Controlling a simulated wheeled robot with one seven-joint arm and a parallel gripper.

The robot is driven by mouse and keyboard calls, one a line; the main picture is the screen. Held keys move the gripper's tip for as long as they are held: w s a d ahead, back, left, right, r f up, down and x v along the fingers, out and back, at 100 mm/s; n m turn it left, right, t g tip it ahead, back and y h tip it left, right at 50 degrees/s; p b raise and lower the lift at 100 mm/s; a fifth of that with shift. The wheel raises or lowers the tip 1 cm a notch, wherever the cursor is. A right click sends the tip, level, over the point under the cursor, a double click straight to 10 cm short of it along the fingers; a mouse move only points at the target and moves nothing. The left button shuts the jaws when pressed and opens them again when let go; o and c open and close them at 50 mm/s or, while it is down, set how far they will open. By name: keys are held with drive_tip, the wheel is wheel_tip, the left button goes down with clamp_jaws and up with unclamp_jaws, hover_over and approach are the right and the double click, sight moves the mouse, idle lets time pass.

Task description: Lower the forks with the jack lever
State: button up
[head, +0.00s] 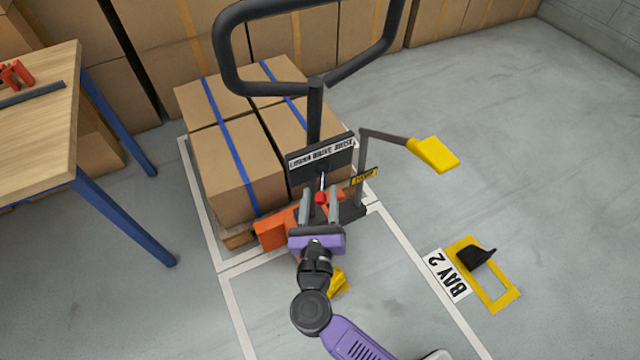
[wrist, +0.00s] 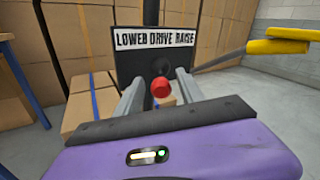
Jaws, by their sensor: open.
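The jack lever shows as a red knob (head: 321,198) below a dark panel (head: 320,157) lettered LOWER, DRIVE and RAISE. In the wrist view the knob (wrist: 160,88) sits below the middle word of the panel (wrist: 155,38). My gripper (head: 321,191) is open, with its two grey fingers (wrist: 161,76) apart, one on each side of the knob. I cannot tell whether either finger touches it. The forks are hidden under the loaded pallet; part of the orange jack body (head: 274,230) shows left of my gripper.
Strapped cartons (head: 235,165) are stacked on the pallet. A black handle loop (head: 230,60) rises above the panel. A yellow pad (head: 433,153) on a grey arm sticks out right. A wooden table (head: 40,120) stands left.

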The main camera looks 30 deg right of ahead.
sight(320, 191)
drive_tip(key=shift+x, duration=1.7)
clamp_jaws()
